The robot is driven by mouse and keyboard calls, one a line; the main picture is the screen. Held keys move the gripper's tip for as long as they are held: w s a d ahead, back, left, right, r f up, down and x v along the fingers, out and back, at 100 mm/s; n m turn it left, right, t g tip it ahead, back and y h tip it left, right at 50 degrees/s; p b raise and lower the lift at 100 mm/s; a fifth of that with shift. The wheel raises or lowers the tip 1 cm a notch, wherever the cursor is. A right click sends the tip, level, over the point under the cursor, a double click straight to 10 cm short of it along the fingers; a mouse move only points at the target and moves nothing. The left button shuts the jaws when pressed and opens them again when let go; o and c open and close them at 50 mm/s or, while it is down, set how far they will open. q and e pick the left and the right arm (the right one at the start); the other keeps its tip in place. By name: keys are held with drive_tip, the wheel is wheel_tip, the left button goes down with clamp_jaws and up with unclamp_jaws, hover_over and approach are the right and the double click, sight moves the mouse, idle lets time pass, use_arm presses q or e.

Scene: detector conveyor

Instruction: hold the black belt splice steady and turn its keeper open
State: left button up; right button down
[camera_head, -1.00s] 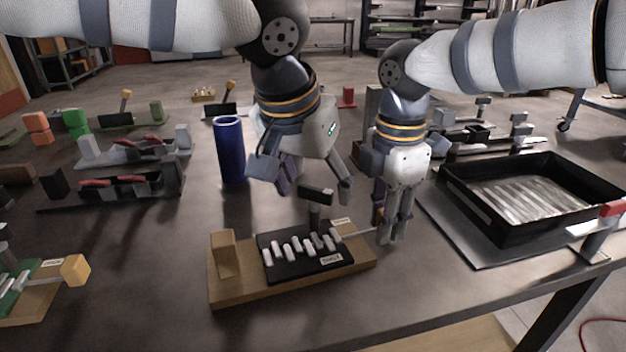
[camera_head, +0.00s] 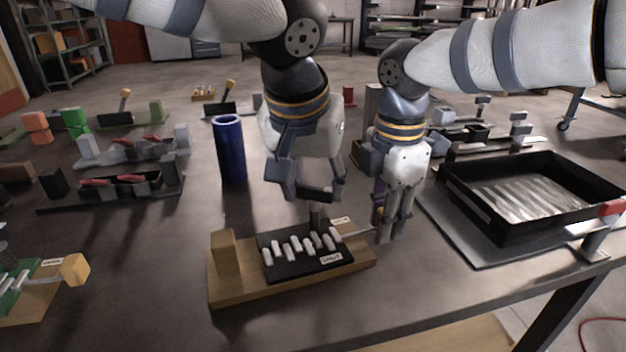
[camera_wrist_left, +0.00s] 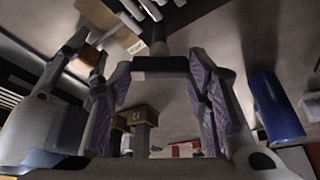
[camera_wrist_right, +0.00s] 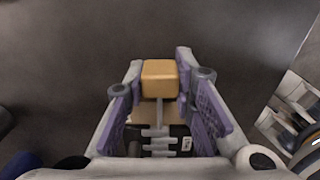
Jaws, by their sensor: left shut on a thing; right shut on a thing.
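The black belt splice (camera_head: 285,268) is a dark plate with a row of several white pegs on a wooden base (camera_head: 225,290). A thin metal rod (camera_head: 357,234) runs from the base's right end to my right gripper (camera_head: 386,236).
A blue cylinder (camera_head: 231,148) stands behind the splice. A black tray (camera_head: 475,205) lies to the right. A green splice board (camera_head: 25,285) with a tan knob (camera_head: 75,270) lies at front left. Other fixtures stand behind. The table between the boards is bare.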

use_arm(q)
drive_tip(key=n+y, duration=0.1)
drive_tip(key=n, duration=0.3)
drive_tip(key=shift+d+y, duration=0.1)
drive_tip(key=shift+y, duration=0.2)
drive_tip(key=shift+n+y, duration=0.5)
drive_tip(key=shift+n, duration=1)
drive_tip(key=o, duration=1.2)
drive_tip(key=shift+c, duration=0.2)
